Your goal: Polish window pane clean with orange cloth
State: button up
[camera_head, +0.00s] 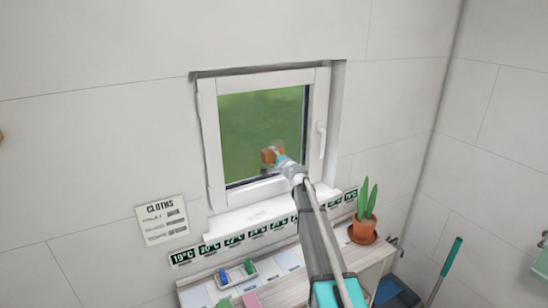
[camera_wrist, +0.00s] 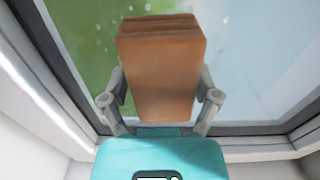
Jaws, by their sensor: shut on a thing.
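The window pane (camera_head: 252,122) sits in a white frame on the wall and looks green in the head view. In the wrist view the pane (camera_wrist: 80,32) shows small pale spots, green at the left and pale blue at the right. My gripper (camera_head: 277,158) is in front of the lower right part of the pane. In the wrist view my gripper (camera_wrist: 160,98) is shut on the folded orange cloth (camera_wrist: 160,75), a finger on each side. The cloth also shows in the head view (camera_head: 267,155). I cannot tell whether it touches the glass.
A white sill (camera_head: 255,214) juts out below the window. A handle (camera_head: 321,140) is on the frame's right side. A potted plant (camera_head: 365,215) stands at the right of the shelf (camera_head: 275,290). A small tray (camera_head: 237,274) with colored items stands at the left.

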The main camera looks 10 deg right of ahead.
aim_at(268, 155)
jog(key=shift+s+a, duration=0.25)
jog(key=shift+a, duration=0.65)
jog(key=shift+s+a, duration=0.25)
jog(key=shift+a, duration=0.6)
jog(key=shift+r, duration=0.1)
jog(key=shift+r+p, duration=0.95)
jog(key=shift+p, duration=0.1)
jog(key=shift+d, duration=0.15)
jog(key=shift+w+d, duration=0.35)
jog(key=shift+d, duration=0.45)
jog(key=shift+w+d, duration=0.3)
jog(key=shift+d, duration=0.5)
jog(key=shift+d, duration=0.1)
